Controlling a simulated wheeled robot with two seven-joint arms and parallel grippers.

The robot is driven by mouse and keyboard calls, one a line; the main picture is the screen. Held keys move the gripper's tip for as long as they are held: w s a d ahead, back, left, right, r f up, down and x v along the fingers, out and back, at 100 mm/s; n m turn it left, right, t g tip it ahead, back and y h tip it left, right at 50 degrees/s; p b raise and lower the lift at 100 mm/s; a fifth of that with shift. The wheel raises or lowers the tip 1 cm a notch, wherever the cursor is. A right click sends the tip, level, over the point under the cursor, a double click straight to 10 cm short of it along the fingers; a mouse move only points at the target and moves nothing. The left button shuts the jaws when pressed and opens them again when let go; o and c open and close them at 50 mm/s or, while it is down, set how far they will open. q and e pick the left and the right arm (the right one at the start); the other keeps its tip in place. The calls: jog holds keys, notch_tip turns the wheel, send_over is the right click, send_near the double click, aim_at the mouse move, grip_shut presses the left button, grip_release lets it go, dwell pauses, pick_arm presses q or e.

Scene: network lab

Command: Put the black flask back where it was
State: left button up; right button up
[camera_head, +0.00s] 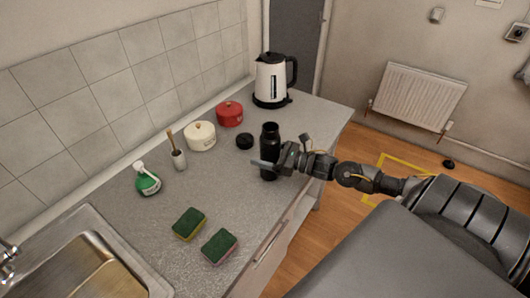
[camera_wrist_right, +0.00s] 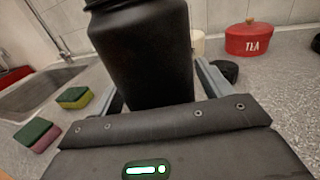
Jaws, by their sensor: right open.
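The black flask (camera_head: 270,139) stands upright on the grey worktop, near its front edge. It fills the middle of the right wrist view (camera_wrist_right: 145,55), where its top is cut off. My right gripper (camera_head: 271,162) is open, with its fingers on either side of the flask's lower body. In the wrist view the right gripper (camera_wrist_right: 162,92) has one finger to each side of the flask; I cannot tell whether they touch it. A small black round piece, like a lid (camera_head: 244,142), lies on the worktop just left of the flask. My left gripper is not in view.
A red pot (camera_head: 229,114), a cream pot (camera_head: 200,136) and a white kettle (camera_head: 270,80) stand behind. A brush holder (camera_head: 179,160), a green bottle (camera_head: 147,181), two sponges (camera_head: 189,223) and a sink (camera_head: 80,265) are leftward. The worktop between sponges and flask is clear.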

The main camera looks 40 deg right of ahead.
jog(key=shift+r, duration=0.1)
jog(key=shift+r, duration=0.15)
jog(key=b+v, duration=0.2)
jog(key=v, duration=1)
jog(key=shift+s, duration=0.1)
